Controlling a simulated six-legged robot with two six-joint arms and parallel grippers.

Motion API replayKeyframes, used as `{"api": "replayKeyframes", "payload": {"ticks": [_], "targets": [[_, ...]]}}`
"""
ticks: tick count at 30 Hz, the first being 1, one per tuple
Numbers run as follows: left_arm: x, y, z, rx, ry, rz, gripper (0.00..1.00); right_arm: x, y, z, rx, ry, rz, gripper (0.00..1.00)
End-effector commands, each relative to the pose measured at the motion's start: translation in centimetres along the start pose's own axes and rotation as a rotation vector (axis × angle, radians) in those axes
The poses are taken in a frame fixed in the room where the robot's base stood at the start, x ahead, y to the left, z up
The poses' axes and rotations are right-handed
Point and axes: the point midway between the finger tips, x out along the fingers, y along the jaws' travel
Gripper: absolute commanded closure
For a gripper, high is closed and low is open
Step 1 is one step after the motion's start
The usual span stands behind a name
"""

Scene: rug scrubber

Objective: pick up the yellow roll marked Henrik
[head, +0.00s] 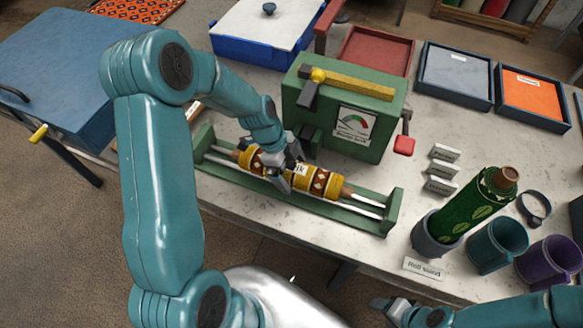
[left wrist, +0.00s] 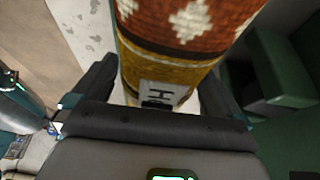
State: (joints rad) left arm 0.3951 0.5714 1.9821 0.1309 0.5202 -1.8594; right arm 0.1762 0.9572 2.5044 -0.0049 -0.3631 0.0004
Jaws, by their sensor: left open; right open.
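The yellow roll (head: 322,184) has red-brown bands with pale diamonds and a white label, partly covered, ending in "ik". It lies along a green cradle with pale rails (head: 374,222). My left gripper (head: 287,174) is at the middle of the roll, over its label. In the left wrist view the roll (left wrist: 180,70) passes between the open fingers of my left gripper (left wrist: 155,92), and its label shows an "H". Whether the fingers touch it I cannot tell. My right gripper (head: 384,304) is open at the bottom edge, away from the roll.
A green box with a dial (head: 350,115) and red-knobbed crank stands just behind the cradle. A green roll (head: 480,205) stands upright in a grey holder at right, beside teal (head: 497,246) and purple (head: 548,262) cups. Trays line the back.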

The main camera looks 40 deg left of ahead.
Motion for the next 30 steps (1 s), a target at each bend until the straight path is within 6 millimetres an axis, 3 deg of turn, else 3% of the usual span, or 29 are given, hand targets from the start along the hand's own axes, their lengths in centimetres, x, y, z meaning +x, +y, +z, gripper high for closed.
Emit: {"api": "replayKeyframes", "payload": {"ticks": [8,15,25,30], "targets": [[0.5,-0.1,0.0,-0.001,0.000,-0.002,0.00,-0.1,0.0,0.0,0.000,-0.001,0.000,0.41],[0.5,-0.1,0.1,-0.001,0.000,-0.001,0.77,-0.1,0.0,0.0,0.000,-0.001,0.000,0.41],[0.0,-0.1,-0.1,0.000,0.000,-0.002,0.77,0.1,0.0,0.0,0.000,-0.001,0.000,0.41],[-2.0,-0.2,-0.9,0.002,-0.001,-0.008,0.77,0.5,0.2,0.0,0.000,-0.001,0.000,0.41]]}}
